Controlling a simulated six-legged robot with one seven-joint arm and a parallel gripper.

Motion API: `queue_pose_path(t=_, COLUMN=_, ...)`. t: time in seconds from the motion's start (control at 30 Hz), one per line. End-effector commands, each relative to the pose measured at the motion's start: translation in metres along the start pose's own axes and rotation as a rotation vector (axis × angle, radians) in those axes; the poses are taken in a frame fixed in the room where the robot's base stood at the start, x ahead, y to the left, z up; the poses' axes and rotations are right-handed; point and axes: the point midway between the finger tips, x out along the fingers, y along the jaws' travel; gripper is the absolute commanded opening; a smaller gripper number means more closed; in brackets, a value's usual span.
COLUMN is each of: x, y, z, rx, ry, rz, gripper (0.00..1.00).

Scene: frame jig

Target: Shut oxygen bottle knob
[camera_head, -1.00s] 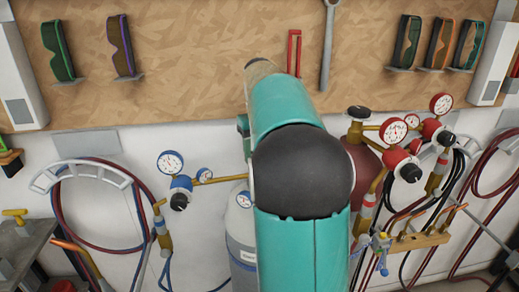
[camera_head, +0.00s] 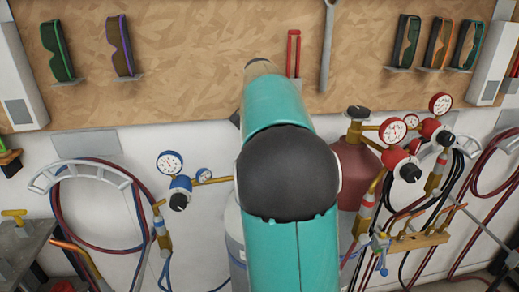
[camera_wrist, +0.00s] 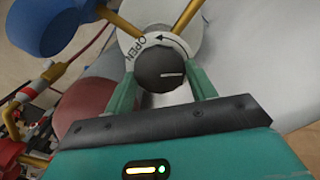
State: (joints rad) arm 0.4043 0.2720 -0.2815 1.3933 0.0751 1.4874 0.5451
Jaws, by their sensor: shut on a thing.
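In the wrist view the dark round knob (camera_wrist: 161,69) has a white line on its top. It sits on a white disc (camera_wrist: 131,40) marked OPEN with a curved arrow. The two teal fingers of my gripper (camera_wrist: 163,88) are on either side of the knob and shut on it. The pale oxygen bottle (camera_wrist: 215,55) lies below the knob. In the head view my arm covers the knob, my gripper and most of the oxygen bottle (camera_head: 234,245). The blue regulator (camera_head: 178,192) and its gauge (camera_head: 170,163) show to the left.
A dark red bottle (camera_head: 352,170) with red regulators (camera_head: 403,166) stands just right of my arm. Hoses hang on a rack (camera_head: 90,170) at left and on the right. A wrench (camera_head: 327,45) and goggles (camera_head: 118,45) hang on the board above.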

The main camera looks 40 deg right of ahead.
Motion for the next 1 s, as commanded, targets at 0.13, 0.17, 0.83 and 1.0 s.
queue_pose_path(t=0.13, x=-0.0015, y=-0.0004, z=-0.0002, rx=0.139, ry=0.004, rz=-0.003, gripper=0.33)
queue_pose_path(t=0.17, x=-0.0014, y=-0.0003, z=-0.0002, rx=0.167, ry=0.004, rz=-0.003, gripper=0.33)
queue_pose_path(t=0.83, x=-0.0013, y=0.0009, z=0.0001, rx=0.708, ry=0.003, rz=-0.004, gripper=0.33)
queue_pose_path(t=1.0, x=-0.0012, y=0.0006, z=0.0004, rx=0.769, ry=0.002, rz=-0.004, gripper=0.33)
